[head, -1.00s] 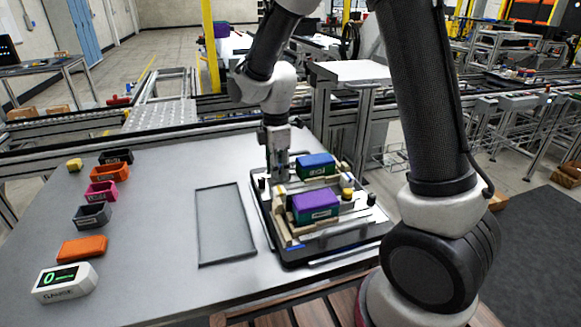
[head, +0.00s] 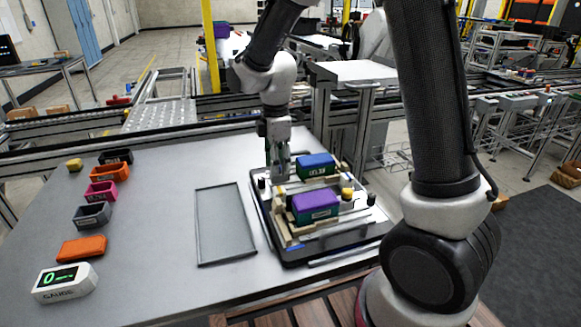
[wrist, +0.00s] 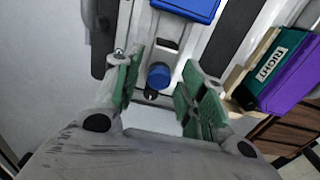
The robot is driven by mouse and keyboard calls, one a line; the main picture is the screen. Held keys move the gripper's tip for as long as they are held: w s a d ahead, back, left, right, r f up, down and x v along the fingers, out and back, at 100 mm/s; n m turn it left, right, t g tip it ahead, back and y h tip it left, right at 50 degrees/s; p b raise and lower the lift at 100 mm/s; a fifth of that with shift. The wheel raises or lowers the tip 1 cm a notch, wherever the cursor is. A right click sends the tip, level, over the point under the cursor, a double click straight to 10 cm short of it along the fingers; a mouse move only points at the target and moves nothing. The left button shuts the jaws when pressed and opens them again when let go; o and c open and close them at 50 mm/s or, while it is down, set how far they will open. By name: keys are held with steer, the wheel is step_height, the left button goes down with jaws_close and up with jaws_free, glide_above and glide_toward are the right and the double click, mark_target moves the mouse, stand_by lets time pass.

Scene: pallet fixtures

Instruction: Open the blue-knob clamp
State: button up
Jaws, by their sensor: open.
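The blue knob (wrist: 159,76) of the clamp shows in the wrist view, between the two green fingertips of my gripper (wrist: 160,92). My gripper is open, with a finger on each side of the knob and no clear contact. In the head view my gripper (head: 278,168) is low at the left edge of the black pallet (head: 268,232), and the blue knob is hidden there. A green block with a blue top (head: 315,163) sits at the pallet's back. A green block with a purple top (head: 316,205) sits in front; it also shows in the wrist view (wrist: 285,68), labelled RIGHT.
An empty grey tray outline (head: 225,225) lies left of the pallet. Several small bins, such as a pink bin (head: 101,191), line the table's left side, with a white gauge (head: 66,281) at front. A yellow knob (head: 347,194) stands by the purple block.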

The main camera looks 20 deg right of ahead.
steer(key=shift+r, duration=2.95)
steer(key=shift+m, duration=0.6)
steer(key=shift+s+d+f+m, duration=0.15)
steer(key=shift+s+m, duration=0.1)
steer(key=shift+m, duration=0.35)
steer(key=s+d+r+m+t, duration=0.2)
steer(key=s+d+r+m, duration=0.3)
steer(key=s, duration=0.6)
steer(key=s+d+r+m+t, duration=0.2)
steer(key=s+d+r+m, duration=0.3)
steer(key=s+d+m, duration=0.5)
steer(key=shift+s+d+r+m, duration=0.35)
steer(key=shift+s+d, duration=0.4)
steer(key=shift+d, duration=0.4)
steer(key=shift+a, duration=0.1)
